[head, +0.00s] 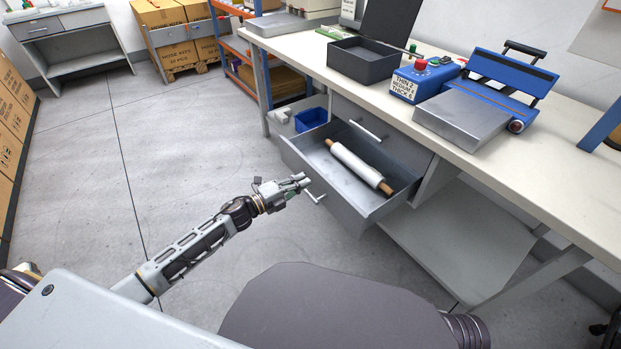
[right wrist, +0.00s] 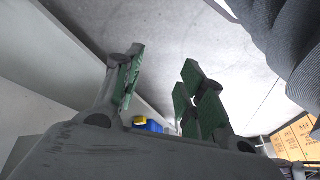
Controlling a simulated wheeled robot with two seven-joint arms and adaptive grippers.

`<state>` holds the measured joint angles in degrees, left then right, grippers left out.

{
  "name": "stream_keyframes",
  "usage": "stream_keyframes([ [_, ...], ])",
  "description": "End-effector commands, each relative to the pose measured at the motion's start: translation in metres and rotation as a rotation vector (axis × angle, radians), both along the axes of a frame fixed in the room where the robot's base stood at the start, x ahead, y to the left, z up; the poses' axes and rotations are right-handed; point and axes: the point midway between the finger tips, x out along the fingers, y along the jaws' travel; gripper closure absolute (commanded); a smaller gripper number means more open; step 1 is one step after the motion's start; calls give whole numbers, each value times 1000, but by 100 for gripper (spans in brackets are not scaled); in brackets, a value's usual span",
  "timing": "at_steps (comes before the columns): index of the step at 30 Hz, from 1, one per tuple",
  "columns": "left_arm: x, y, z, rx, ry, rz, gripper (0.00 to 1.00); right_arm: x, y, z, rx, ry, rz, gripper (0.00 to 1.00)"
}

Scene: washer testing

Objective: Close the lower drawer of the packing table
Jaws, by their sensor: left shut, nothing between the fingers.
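The lower drawer (head: 346,211) of the packing table (head: 470,150) is pulled out, and a white roll with wooden ends (head: 356,165) lies in it. Its bar handle (head: 315,198) is on the front face. My left gripper (head: 304,181) is shut and empty, just outside the drawer front and close by the handle. I cannot tell whether it touches. My right gripper (right wrist: 160,85) shows only in the right wrist view, its green-padded fingers apart with nothing between them.
The upper drawer (head: 375,140) is shut. A dark open box (head: 364,62), a blue control box with a red button (head: 424,80) and a blue-and-silver device (head: 480,110) stand on the tabletop. A blue bin (head: 311,119) is behind the drawer. The floor to the left is clear.

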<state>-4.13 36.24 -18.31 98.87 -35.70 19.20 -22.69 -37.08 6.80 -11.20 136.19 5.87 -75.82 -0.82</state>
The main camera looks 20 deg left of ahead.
Motion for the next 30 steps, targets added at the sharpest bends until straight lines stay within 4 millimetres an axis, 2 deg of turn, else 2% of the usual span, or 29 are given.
stream_keyframes([
  [9,19,-15,-1,-1,0,0,100,1,4,-18,20,-13,-4,60],
  [15,27,-22,-1,-1,-1,-1,100,2,6,-22,33,-25,-8,60],
  [30,30,-24,0,-1,1,0,100,-2,8,-29,39,-15,-11,60],
])
